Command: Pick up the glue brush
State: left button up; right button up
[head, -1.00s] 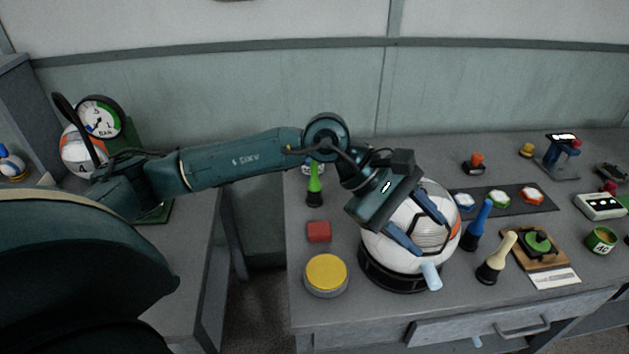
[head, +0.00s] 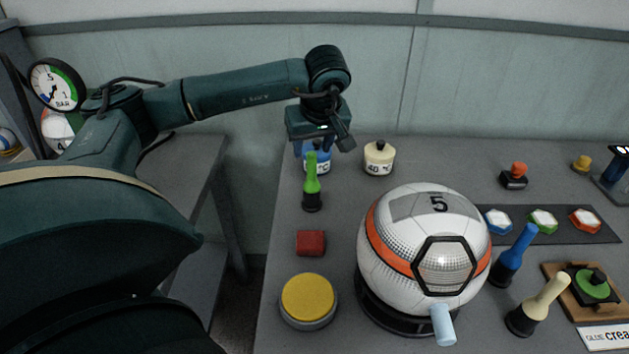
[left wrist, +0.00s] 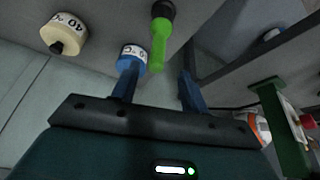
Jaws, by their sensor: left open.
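Three brush-like tools with dark bases stand upright or slightly tilted on the table: a green one (head: 312,180) at the back left, a blue one (head: 513,255) and a cream one (head: 538,304) right of the ball. My left gripper (head: 324,146) is open and empty, just above and behind the green brush. In the left wrist view, the green brush (left wrist: 159,45) shows ahead, between the lines of the two fingers (left wrist: 158,82). My right gripper is not in view.
A white and orange ball (head: 405,225) marked 5 sits on a black ring stand. A blue jar (head: 318,166) and a cream jar (head: 380,160) stand by my left gripper. A red block (head: 311,243) and yellow button (head: 308,297) are at the front left.

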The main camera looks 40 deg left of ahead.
aim_at(310, 168)
pick_arm(q)
jog(key=x, duration=0.9)
jog(key=shift+w+d+f+p, duration=0.15)
jog(key=shift+d+f+p, duration=0.1)
jog(key=shift+p, duration=0.15)
jog(key=shift+r, duration=0.1)
jog(key=shift+c, duration=0.2)
grip_shut()
